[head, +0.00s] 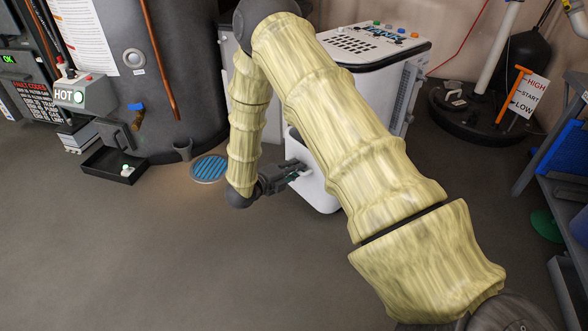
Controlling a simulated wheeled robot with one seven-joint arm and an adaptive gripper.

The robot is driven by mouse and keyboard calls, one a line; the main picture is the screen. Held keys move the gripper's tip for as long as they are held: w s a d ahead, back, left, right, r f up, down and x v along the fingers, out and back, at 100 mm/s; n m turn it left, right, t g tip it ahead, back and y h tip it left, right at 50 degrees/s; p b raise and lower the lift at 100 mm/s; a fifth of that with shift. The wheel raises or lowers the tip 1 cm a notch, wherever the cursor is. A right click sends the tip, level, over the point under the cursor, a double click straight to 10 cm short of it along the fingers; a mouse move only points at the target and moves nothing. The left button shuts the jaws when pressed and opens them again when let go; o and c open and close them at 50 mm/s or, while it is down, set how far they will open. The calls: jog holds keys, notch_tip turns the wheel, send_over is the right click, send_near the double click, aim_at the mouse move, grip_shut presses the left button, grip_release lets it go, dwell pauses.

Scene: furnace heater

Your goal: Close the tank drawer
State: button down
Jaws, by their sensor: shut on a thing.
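The tank drawer (312,190) is the white lower front part of a white appliance (400,50) in the upper middle of the head view. Its dark upper edge shows beside my arm, and it seems to stand out from the body. My gripper (300,170) is at the drawer's left side, with its dark fingers shut on what seems to be the drawer's edge or handle. The exact contact is too small to make out. My arm hides much of the appliance's front and the drawer's right side.
A dark grey tank (180,80) stands at the left, with a black tray (115,165) at its foot. A blue floor drain (209,168) lies left of my gripper. A round black pit cover (470,110) and a shelf (560,180) are at the right. The front-left floor is clear.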

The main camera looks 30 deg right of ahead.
jog(key=x, duration=0.1)
jog(key=p+x, duration=0.1)
jog(key=x, duration=0.1)
jog(key=shift+s+d+r, duration=0.1)
jog(key=shift+d+r, duration=0.15)
jog(key=shift+d, duration=0.1)
jog(key=c, duration=1.5)
grip_release()
jog(key=shift+a, duration=0.1)
jog(key=v, duration=1.1)
jog(key=shift+s+a+r, duration=0.1)
jog(key=shift+a, duration=0.3)
